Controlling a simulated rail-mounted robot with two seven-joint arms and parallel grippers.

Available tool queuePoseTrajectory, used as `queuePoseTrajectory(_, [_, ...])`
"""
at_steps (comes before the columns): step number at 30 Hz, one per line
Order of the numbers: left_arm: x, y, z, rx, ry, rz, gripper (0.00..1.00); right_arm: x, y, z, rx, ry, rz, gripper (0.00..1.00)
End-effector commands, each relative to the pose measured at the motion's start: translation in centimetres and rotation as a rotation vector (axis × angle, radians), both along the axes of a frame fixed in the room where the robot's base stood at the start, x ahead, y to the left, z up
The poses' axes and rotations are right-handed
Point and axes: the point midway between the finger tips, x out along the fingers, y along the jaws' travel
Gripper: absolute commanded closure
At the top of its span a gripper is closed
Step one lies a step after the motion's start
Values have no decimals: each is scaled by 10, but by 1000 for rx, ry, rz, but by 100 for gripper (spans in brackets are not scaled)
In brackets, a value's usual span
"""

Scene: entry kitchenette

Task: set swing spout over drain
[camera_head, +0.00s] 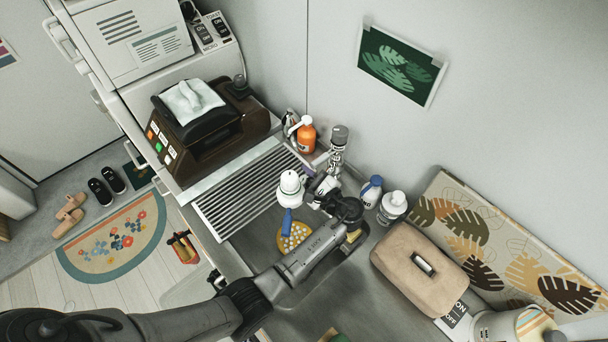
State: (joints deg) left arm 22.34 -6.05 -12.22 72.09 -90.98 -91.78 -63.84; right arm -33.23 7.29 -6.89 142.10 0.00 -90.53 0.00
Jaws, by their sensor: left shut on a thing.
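My left gripper (322,190) reaches in over the sink (258,240) from the lower left. It is shut at the white tap fitting, on what looks like the swing spout, though the fingers and wrist hide most of the contact. A white rounded tap head (290,186) shows just left of the fingers, with a blue part (287,222) pointing down below it. A yellow round drain piece with pale dots (296,240) lies on the sink floor, close to the blue part in the picture. My right gripper is not in view.
A ribbed drainboard (250,187) and a brown machine (207,130) lie left. An orange bottle (306,136), a grey-capped cylinder (339,145) and white bottles (392,207) stand close behind the gripper. A tan case (418,268) is right. Open sink floor surrounds the drain piece.

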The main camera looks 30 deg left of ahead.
Motion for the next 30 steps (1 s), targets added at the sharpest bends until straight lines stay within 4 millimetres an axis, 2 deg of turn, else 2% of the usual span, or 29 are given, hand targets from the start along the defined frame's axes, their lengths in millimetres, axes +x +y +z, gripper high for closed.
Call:
queuePoseTrajectory(6, [0,-2,1,2,0,-2,100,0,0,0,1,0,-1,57])
queuePoseTrajectory(7, [0,-2,1,2,0,-2,72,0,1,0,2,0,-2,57])
queuePoseTrajectory(14, [0,-1,1,2,0,-3,50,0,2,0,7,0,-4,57])
queuePoseTrajectory(23, [0,-4,0,0,0,-2,48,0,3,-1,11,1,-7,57])
queuePoseTrajectory(30, [-6,-34,-2,-1,-1,-4,48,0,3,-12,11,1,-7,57])
